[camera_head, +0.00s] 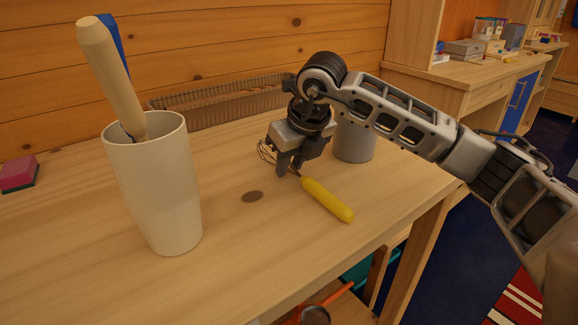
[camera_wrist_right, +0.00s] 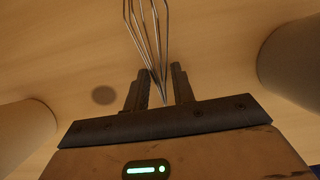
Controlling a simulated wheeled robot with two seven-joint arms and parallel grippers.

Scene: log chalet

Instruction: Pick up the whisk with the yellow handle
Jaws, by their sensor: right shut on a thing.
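The whisk with the yellow handle (camera_head: 327,199) is on or just above the wooden table, its handle pointing toward the front right. Its wire loops (camera_head: 265,152) show behind my right gripper (camera_head: 289,168). My right gripper points down over the whisk and is shut on it near where the wires meet the handle. In the right wrist view the wires (camera_wrist_right: 149,40) run up from between the two dark fingers (camera_wrist_right: 160,88). The handle is hidden in that view. I cannot tell whether the whisk touches the table. My left gripper is not in view.
A tall white cup (camera_head: 160,190) with a wooden-handled tool (camera_head: 110,75) and a blue item stands at left. A grey cup (camera_head: 354,142) stands close behind my right gripper. A wicker basket (camera_head: 220,103) lies along the wall. A pink sponge (camera_head: 18,173) is at far left.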

